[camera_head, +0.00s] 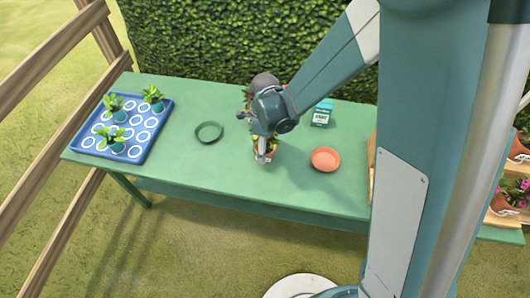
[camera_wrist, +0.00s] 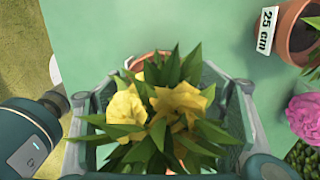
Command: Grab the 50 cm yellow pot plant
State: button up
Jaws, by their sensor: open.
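The yellow-flowered plant (camera_wrist: 176,104) fills the middle of the wrist view, with pale yellow blooms and long green leaves. Part of its terracotta pot (camera_wrist: 140,60) shows behind the leaves. My gripper (camera_wrist: 165,95) is open, with one finger on each side of the plant. The leaves overlap the fingers, and I cannot tell whether the fingers touch the pot. In the head view my gripper (camera_head: 264,153) is low over the green table (camera_head: 180,172) and hides most of the plant. No size label shows on this plant.
Another terracotta pot (camera_wrist: 297,30) labelled 25 cm stands close by, with a pink flower (camera_wrist: 305,118) near it. An orange saucer (camera_head: 325,159), a small carton (camera_head: 322,113), a dark ring (camera_head: 209,132) and a blue tray (camera_head: 137,151) with seedlings are on the table.

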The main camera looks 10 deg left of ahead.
dwell(0.5)
jog(key=c, duration=1.2)
jog(key=shift+r, duration=0.1)
jog(key=shift+r+p, duration=0.95)
jog(key=shift+r, duration=3.95)
